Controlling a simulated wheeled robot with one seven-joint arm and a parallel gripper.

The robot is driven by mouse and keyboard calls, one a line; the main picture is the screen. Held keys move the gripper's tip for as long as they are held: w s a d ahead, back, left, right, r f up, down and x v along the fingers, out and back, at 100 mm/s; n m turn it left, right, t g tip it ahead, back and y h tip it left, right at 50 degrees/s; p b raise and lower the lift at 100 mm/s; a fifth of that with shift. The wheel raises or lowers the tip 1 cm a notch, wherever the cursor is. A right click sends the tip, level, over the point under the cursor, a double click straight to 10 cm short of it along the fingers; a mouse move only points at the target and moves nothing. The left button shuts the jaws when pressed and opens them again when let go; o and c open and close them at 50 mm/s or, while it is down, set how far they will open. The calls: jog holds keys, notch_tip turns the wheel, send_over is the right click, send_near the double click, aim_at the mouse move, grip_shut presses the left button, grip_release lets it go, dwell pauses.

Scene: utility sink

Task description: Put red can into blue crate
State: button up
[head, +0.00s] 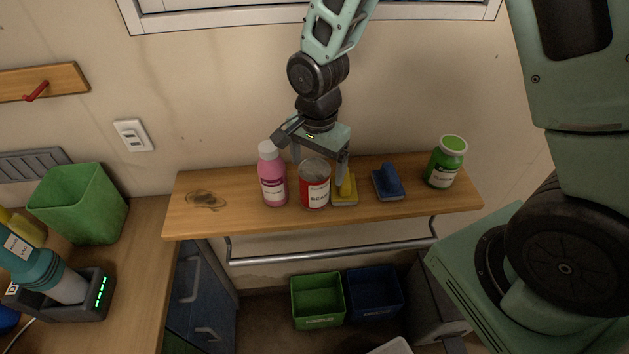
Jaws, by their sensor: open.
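The red can (315,184) stands upright on the wooden shelf, between a pink bottle on its left and a yellow brush on its right. My gripper (320,174) is open and lowered over the can, with one finger at the can's left and the other at its right, in front of the yellow brush. Whether the fingers touch the can cannot be told. The blue crate (374,292) is on the floor below the shelf, right of a green crate. The shelf and its rail are above it.
The shelf (235,215) also holds the pink bottle (272,176), the yellow brush (345,192), a blue brush (388,182) and a green jar (445,162). A metal rail (330,254) runs below its front edge. The green crate (317,300) adjoins the blue one.

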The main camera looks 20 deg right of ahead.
jog(key=shift+w+f+p, duration=0.15)
jog(key=shift+f+p, duration=0.5)
jog(key=shift+f, duration=0.7)
jog(key=shift+w+f+p, duration=0.15)
jog(key=shift+f+p, duration=0.5)
jog(key=shift+f, duration=0.65)
jog(key=c, duration=1.2)
jog(key=shift+o, duration=0.2)
jog(key=shift+r, duration=0.1)
